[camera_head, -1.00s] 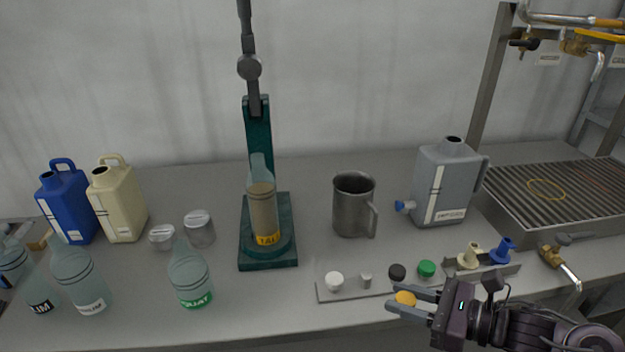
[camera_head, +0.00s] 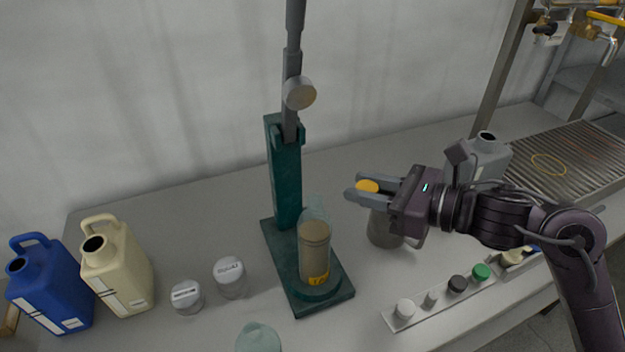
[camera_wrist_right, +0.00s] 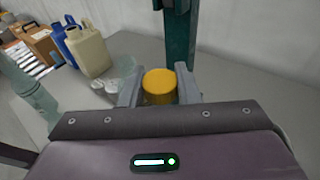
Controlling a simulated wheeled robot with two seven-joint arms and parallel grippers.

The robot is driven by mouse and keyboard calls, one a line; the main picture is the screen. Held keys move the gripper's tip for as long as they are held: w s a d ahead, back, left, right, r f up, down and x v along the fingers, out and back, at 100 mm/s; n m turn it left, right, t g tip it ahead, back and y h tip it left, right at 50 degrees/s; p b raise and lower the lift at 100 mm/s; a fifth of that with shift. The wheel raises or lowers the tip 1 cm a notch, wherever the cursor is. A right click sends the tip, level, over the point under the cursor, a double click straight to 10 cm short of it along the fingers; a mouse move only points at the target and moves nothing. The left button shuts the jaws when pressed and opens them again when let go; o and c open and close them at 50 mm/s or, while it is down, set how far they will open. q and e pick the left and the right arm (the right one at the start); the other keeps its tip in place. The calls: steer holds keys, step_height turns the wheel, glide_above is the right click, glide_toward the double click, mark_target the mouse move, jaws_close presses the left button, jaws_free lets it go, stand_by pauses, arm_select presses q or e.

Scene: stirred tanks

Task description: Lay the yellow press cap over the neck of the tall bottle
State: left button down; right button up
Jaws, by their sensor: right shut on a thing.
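The yellow press cap (camera_head: 368,186) is between the fingers of my right gripper (camera_head: 366,191), which is shut on it and holds it up in the air above the table. The cap also shows in the right wrist view (camera_wrist_right: 159,86). The tall bottle (camera_head: 314,254), brownish with a yellow label and a pale clear neck, stands upright on the green press base (camera_head: 334,296), lower and to the left of my right gripper. The cap is apart from the bottle. In the right wrist view the bottle is not seen clearly. My left gripper is not in view.
The green press column (camera_head: 284,170) with its grey lever stands behind the bottle. A metal mug (camera_head: 382,228) is partly hidden below my gripper. A cap strip (camera_head: 441,304) lies at front right. Jugs (camera_head: 118,268) and small jars (camera_head: 229,275) stand left.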

steer(key=a+r+p, duration=0.4)
steer(key=a+r, duration=0.1)
steer(key=r, duration=0.8)
step_height(320, 180, up, 6)
steer(key=t+p, duration=0.1)
steer(key=p, duration=0.2)
glide_above(315, 199)
steer(key=shift+m, duration=0.3)
step_height(315, 199, down, 15)
steer(key=shift+f+p, duration=0.15)
steer(key=shift+p, duration=0.25)
step_height(315, 199, down, 4)
steer(key=shift+r+p, duration=0.1)
steer(key=shift+p, duration=0.3)
steer(key=shift+f+b, duration=0.55)
steer(key=shift+b, duration=0.25)
steer(key=o, duration=0.9)
